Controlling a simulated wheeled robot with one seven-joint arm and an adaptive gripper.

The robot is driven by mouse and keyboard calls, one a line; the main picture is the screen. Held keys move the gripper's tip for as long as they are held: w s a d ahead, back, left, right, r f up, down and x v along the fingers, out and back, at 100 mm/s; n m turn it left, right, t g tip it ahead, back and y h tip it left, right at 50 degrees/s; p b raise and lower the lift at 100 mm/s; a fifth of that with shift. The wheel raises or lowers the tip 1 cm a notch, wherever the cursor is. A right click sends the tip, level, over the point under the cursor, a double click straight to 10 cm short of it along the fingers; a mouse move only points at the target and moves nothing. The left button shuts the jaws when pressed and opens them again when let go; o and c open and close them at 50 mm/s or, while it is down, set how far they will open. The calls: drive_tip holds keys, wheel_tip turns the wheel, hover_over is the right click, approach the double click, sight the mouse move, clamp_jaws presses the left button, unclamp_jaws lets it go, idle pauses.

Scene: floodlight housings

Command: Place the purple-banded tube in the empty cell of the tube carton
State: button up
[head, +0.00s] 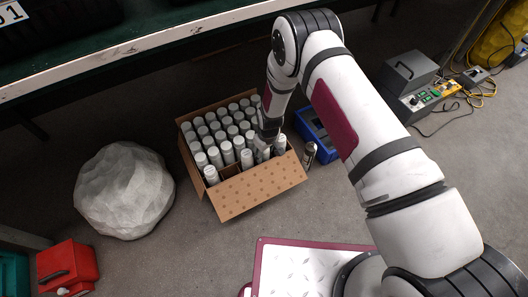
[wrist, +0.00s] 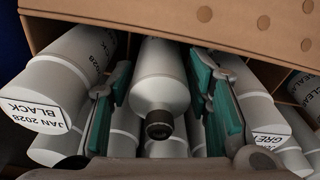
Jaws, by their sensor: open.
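The tube carton (head: 262,188) is an open cardboard box on the floor, filled with rows of white tubes. My gripper (head: 266,140) reaches down into its right part in the head view. In the wrist view my gripper (wrist: 163,90) is open, its teal pads on either side of a white tube (wrist: 160,72) with a dark nozzle; I cannot tell whether they touch it. No purple band shows on this tube or on any other. A bare brown gap (head: 229,172) near the carton's front left looks like an empty cell; its inside is mostly hidden.
Other tubes labelled BLACK (wrist: 35,108) and GREY (wrist: 268,130) crowd the fingers. A small dark cylinder (head: 309,152) stands right of the carton, beside a blue crate (head: 318,140). A pale boulder (head: 124,190) lies left; a bench edge (head: 150,43) runs behind.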

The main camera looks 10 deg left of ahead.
drive_tip(key=r+p, duration=0.1)
drive_tip(key=r, duration=0.3)
drive_tip(key=r+p, duration=0.2)
drive_tip(key=r, duration=0.2)
drive_tip(key=s+d+r+p, duration=0.1)
drive_tip(key=r+p, duration=0.1)
drive_tip(key=r, duration=0.2)
